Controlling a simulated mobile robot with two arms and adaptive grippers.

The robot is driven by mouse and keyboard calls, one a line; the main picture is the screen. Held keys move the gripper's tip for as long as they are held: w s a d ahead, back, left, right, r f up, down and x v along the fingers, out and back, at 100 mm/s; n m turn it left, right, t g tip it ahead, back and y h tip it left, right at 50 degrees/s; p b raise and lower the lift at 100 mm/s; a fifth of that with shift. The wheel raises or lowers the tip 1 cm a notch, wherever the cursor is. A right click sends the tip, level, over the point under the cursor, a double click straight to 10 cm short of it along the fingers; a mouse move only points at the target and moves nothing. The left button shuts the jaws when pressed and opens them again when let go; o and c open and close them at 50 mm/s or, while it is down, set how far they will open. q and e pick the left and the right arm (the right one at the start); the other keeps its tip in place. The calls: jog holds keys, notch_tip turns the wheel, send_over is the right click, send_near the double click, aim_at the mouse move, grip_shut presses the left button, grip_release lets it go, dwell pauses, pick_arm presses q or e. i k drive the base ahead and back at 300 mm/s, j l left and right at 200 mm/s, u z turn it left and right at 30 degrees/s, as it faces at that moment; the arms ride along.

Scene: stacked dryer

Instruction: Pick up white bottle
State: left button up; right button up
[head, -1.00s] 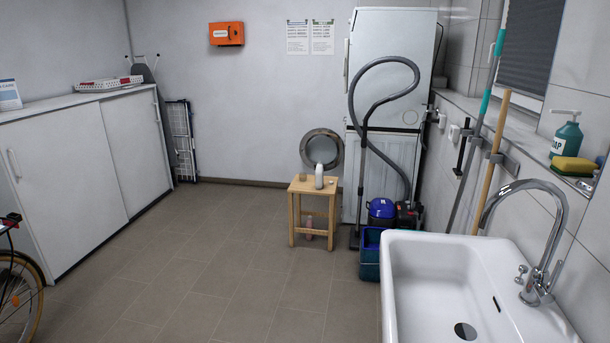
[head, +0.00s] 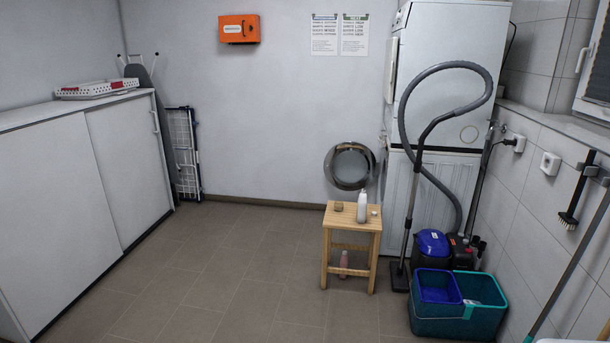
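A white bottle (head: 362,207) stands upright on a small wooden stool (head: 352,240) in front of the back wall. A small brown item (head: 338,206) sits left of it on the stool top, and a small pale item (head: 374,212) sits right of it. A pink bottle (head: 343,262) shows beneath the stool top, low down between the legs. Neither of my grippers is in the head view.
A teal mop bucket (head: 450,326) with a blue insert and a vacuum cleaner (head: 433,243) stand right of the stool, before the stacked dryer (head: 447,70). A white cabinet (head: 60,195) lines the left. The tiled floor (head: 215,275) between is clear.

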aim_at(361, 211)
jog(key=i+l+z, duration=0.2)
jog(key=i, duration=1.7)
jog(key=j, duration=0.1)
